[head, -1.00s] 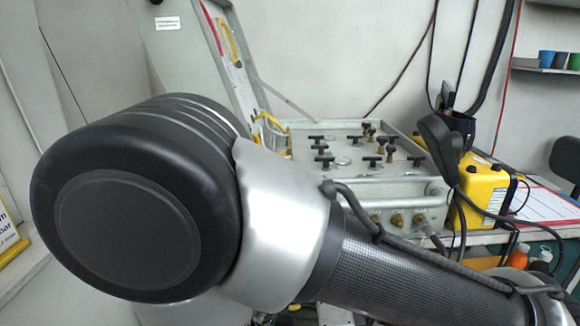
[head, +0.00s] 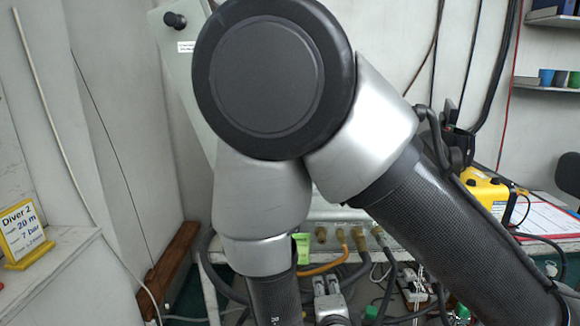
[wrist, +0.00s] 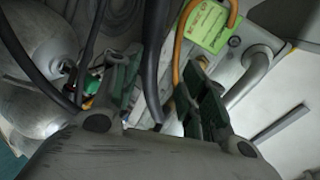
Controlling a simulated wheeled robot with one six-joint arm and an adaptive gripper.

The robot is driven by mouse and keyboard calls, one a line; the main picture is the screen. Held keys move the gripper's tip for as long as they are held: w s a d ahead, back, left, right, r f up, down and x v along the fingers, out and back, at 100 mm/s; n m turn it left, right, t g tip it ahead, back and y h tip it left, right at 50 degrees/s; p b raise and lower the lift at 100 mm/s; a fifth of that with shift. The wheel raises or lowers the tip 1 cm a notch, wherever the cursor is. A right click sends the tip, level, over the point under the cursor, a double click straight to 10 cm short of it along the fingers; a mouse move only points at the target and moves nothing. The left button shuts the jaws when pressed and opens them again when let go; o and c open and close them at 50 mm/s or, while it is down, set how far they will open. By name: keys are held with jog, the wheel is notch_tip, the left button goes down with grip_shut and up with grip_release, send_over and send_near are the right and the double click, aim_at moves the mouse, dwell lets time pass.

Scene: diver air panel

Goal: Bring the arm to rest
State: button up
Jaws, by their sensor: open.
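My arm fills the middle of the head view, with its dark round elbow cap high in front of the air panel (head: 357,215). One carbon-dark link slopes down to the right and another hangs down near the centre. My gripper (wrist: 157,85) shows in the wrist view with its two dark green-grey fingers spread apart and nothing visibly held between them. Dark hoses and an orange hose (wrist: 181,45) pass close behind the fingers. The panel's silver handle (wrist: 252,78) and a green tag (wrist: 208,25) are beyond them. Most of the panel top is hidden by my arm.
A yellow case (head: 487,190) stands right of the panel. A yellow-framed Diver 2 sign (head: 22,230) is on the left counter (head: 62,262). Hoses and cables hang below the panel. Pale gas cylinders (wrist: 40,45) show at the left of the wrist view.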

jog(key=w+d+r+n+g+y, duration=0.1)
jog(key=w+r+n+g+y, duration=0.3)
jog(key=w+r+n+g, duration=0.4)
jog(key=s+d+r+n, duration=0.2)
jog(key=d+r, duration=0.4)
jog(key=s+d+r+n+h, duration=0.1)
jog(key=s+d+r+n, duration=0.2)
jog(key=s+d, duration=0.4)
jog(key=s+d+r+n+g+h, duration=0.1)
jog(key=s+d+r, duration=0.5)
jog(key=d, duration=0.8)
jog(key=s+n+h, duration=0.1)
jog(key=n, duration=0.1)
jog(key=shift+s+d+r+n+h, duration=0.25)
jog(key=shift+n+h, duration=0.05)
